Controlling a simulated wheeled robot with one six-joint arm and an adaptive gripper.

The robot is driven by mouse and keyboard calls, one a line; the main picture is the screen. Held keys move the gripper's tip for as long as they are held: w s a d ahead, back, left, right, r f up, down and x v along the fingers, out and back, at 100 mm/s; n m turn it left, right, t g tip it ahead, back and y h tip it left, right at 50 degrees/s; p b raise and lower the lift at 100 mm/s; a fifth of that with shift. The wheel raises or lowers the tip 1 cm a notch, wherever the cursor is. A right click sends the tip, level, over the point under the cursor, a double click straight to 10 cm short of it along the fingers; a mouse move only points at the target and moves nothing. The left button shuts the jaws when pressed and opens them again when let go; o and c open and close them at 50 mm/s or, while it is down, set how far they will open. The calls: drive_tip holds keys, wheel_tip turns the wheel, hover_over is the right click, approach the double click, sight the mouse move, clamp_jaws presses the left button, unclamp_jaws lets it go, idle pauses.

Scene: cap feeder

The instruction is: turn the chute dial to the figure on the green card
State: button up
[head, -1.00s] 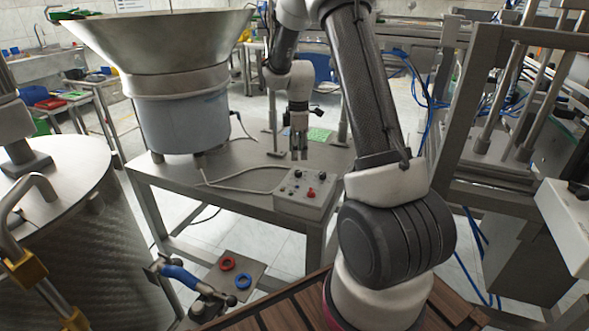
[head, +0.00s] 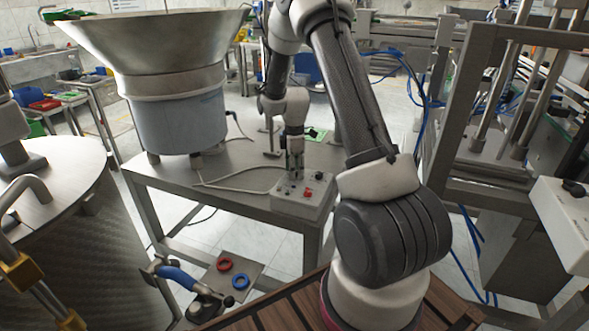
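A grey control box (head: 301,203) with small dark knobs and a red knob (head: 307,191) sits at the front right of the metal table. My gripper (head: 293,177) points down over the box's back left part, left of the red knob. Its fingers cover part of the panel, so I cannot tell which control is the chute dial or whether they touch one. Its opening is too small to judge. The green card (head: 316,134) lies on the table behind the box, partly hidden by my arm; its figure is unreadable.
A large metal bowl feeder (head: 165,90) stands on the table (head: 225,173) left of my gripper. A grey cable runs across the table to the box. A metal frame (head: 480,190) stands at the right. Red and blue rings (head: 240,282) lie on a low plate in front.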

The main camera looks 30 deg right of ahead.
clamp_jaws()
drive_tip(key=shift+m, duration=0.5)
drive_tip(key=m, duration=0.4)
drive_tip(key=shift+m, duration=0.4)
drive_tip(key=m, duration=1.1)
drive_tip(key=shift+r+m, duration=0.1)
drive_tip(key=shift+m, duration=0.3)
drive_tip(key=m, duration=0.6)
